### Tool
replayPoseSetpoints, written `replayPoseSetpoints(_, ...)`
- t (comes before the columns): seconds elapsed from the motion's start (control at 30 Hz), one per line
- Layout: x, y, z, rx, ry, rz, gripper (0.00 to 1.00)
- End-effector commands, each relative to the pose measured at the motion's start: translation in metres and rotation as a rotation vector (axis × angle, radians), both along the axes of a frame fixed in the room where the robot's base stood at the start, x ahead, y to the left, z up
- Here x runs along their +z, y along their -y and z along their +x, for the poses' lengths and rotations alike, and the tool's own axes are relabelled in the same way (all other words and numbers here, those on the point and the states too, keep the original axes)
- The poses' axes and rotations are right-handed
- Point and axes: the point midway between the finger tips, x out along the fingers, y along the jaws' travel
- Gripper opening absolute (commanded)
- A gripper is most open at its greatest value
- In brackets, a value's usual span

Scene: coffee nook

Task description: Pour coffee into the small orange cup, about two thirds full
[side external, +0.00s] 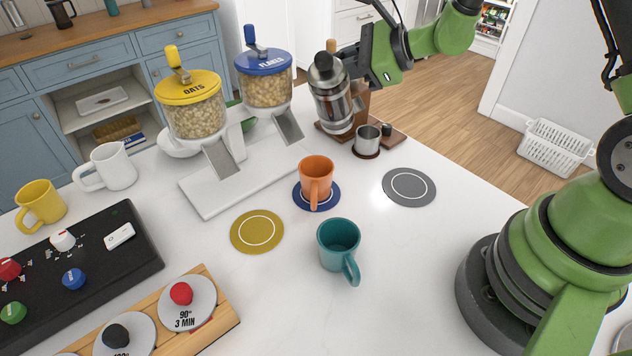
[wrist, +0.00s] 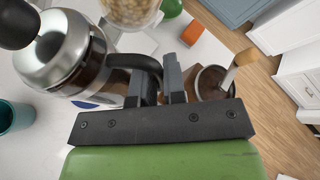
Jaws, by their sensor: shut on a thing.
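My gripper (side external: 352,85) is shut on the black handle of a glass and metal coffee press (side external: 331,100). The press is held above the counter, about upright, behind and slightly right of the orange cup. In the wrist view my fingers (wrist: 163,84) close around the handle, with the press (wrist: 70,55) to their left and dark coffee showing through its glass. The small orange cup (side external: 316,171) stands upright on a blue coaster (side external: 301,196), its handle toward the camera. I see no coffee in the visible part of its inside; its bottom is hidden.
A teal mug (side external: 338,240) stands in front of the cup. The grey coaster (side external: 409,187) and the yellow coaster (side external: 257,231) are bare. Oats (side external: 191,105) and flakes (side external: 265,80) dispensers stand left of the press. A metal cup (side external: 368,139) stands near a wooden board (side external: 397,137).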

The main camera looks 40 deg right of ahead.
Motion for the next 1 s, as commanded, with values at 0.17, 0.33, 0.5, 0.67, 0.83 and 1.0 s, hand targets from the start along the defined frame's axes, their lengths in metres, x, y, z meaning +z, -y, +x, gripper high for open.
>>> replayPoseSetpoints(0.17,0.0007,-0.0002,0.0001,-0.001,0.003,-0.001,0.0)
replayPoseSetpoints(0.33,0.0,-0.0005,-0.0006,-0.002,0.009,-0.015,0.0)
replayPoseSetpoints(0.5,0.0,0.0002,0.0002,-0.001,0.008,-0.015,0.0)
replayPoseSetpoints(0.67,0.0,0.0031,0.0036,-0.001,0.008,-0.015,0.0)
replayPoseSetpoints(0.83,-0.0003,0.0055,0.0063,-0.002,0.007,-0.015,0.0)
replayPoseSetpoints(1.0,-0.0002,0.0055,0.0063,-0.002,0.008,-0.015,0.0)
